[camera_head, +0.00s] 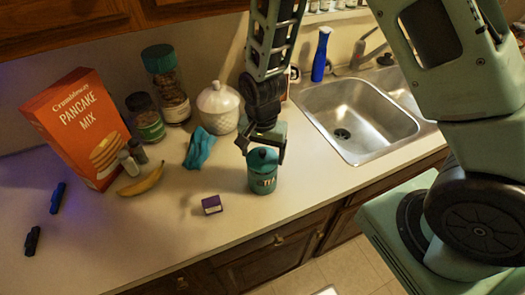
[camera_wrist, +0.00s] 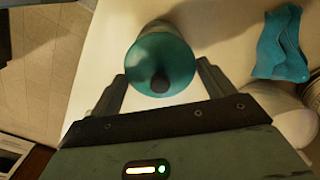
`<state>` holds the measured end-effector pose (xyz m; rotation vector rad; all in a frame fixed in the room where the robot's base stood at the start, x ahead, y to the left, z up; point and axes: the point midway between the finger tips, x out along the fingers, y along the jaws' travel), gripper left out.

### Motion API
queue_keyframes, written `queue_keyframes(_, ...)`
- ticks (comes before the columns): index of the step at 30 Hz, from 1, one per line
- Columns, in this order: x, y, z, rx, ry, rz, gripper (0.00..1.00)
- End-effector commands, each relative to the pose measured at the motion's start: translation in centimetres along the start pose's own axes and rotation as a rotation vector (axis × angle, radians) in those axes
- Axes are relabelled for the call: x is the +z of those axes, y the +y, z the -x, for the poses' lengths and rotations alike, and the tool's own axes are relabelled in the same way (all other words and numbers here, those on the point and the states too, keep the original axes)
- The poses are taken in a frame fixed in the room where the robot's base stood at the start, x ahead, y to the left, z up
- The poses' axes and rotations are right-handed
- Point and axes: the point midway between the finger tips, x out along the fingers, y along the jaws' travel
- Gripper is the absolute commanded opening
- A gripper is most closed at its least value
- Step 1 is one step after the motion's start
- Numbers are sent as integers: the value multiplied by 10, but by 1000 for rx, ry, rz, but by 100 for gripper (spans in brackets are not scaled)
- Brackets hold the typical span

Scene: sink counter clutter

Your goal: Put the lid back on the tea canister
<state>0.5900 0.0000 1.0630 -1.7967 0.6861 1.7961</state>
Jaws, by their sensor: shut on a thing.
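The tea canister (camera_head: 263,183) is teal with a "TEA" label and stands upright near the front edge of the counter. Its teal lid (camera_head: 261,157), with a dark knob, is at the canister's top; it also shows in the wrist view (camera_wrist: 158,58). My gripper (camera_head: 264,153) points down over the canister, its fingers on opposite sides of the lid, shut on it. The lid looks roughly level and in line with the canister. I cannot tell whether it is fully seated, as the fingers and lid hide the seam.
A purple box (camera_head: 211,204) lies left of the canister. A teal cloth (camera_head: 199,149) and white jar (camera_head: 218,108) stand behind it. A banana (camera_head: 141,182), shakers and pancake mix box (camera_head: 77,128) are further left. The sink (camera_head: 357,120) is to the right.

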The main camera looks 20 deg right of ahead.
Motion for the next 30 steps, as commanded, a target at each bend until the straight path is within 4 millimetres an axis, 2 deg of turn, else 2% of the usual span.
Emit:
queue_keyframes(13,0,0,0,0,0,0,60)
queue_keyframes(14,0,0,0,0,0,0,87)
queue_keyframes(15,0,0,0,0,0,0,98)
queue_keyframes(16,0,0,0,0,0,0,100)
queue_keyframes(30,0,0,4,0,0,0,100)
